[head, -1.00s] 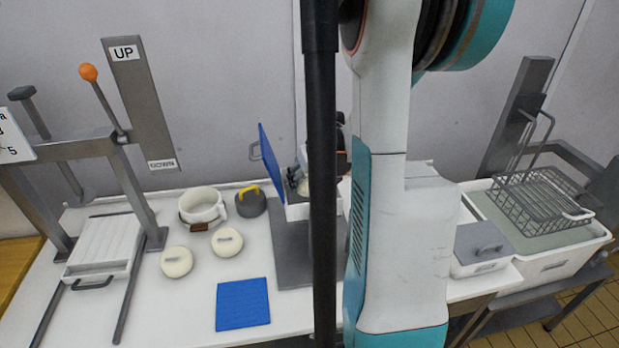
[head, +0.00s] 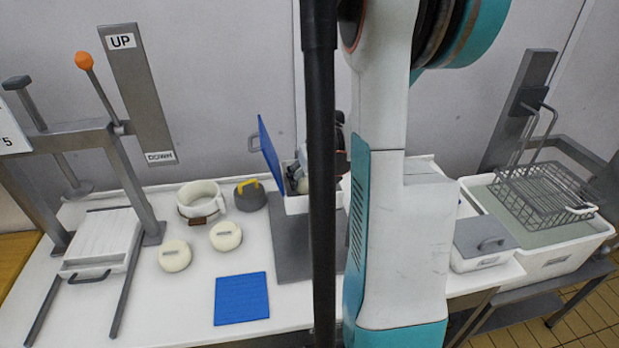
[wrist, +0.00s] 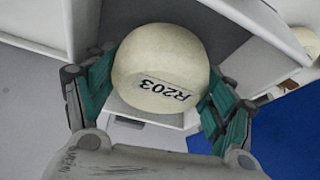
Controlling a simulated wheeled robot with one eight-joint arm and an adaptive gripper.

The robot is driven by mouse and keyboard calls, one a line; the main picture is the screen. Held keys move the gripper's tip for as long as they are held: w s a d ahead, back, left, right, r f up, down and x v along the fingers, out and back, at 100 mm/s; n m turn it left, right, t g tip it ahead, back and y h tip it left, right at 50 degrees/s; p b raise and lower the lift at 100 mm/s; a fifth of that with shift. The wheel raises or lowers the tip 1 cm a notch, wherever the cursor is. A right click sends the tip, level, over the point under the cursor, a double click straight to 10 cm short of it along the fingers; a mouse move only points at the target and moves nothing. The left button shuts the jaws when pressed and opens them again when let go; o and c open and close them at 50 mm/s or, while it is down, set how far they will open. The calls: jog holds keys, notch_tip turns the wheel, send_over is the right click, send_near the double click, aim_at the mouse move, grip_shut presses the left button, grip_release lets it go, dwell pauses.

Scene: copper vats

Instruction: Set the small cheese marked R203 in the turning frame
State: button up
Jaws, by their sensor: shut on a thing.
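My gripper (wrist: 160,95) is shut on the small pale round cheese marked R203 (wrist: 155,55), with a green-padded finger on each side. The label faces the wrist camera. In the head view my gripper (head: 300,178) is just above or inside an open white box with an upright blue panel (head: 269,150), which looks like the turning frame. The box's white wall (head: 297,206) shows at the front. In the wrist view white walls lie behind and below the cheese. I cannot tell whether the cheese touches them. My arm and a dark post hide the right part.
A white mould (head: 200,200) and grey weight (head: 250,194) stand behind. A press (head: 100,235) is at left; a lidded tub (head: 484,243) and wire basket (head: 545,190) are at right.

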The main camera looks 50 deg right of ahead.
jog(key=shift+f+b, duration=0.7)
jog(key=shift+f, duration=0.1)
dwell(0.5)
jog(key=o, duration=1.4)
jog(key=shift+o, duration=0.2)
jog(key=shift+r, duration=0.1)
jog(key=shift+r+p, duration=2.5)
jog(key=shift+r, duration=1)
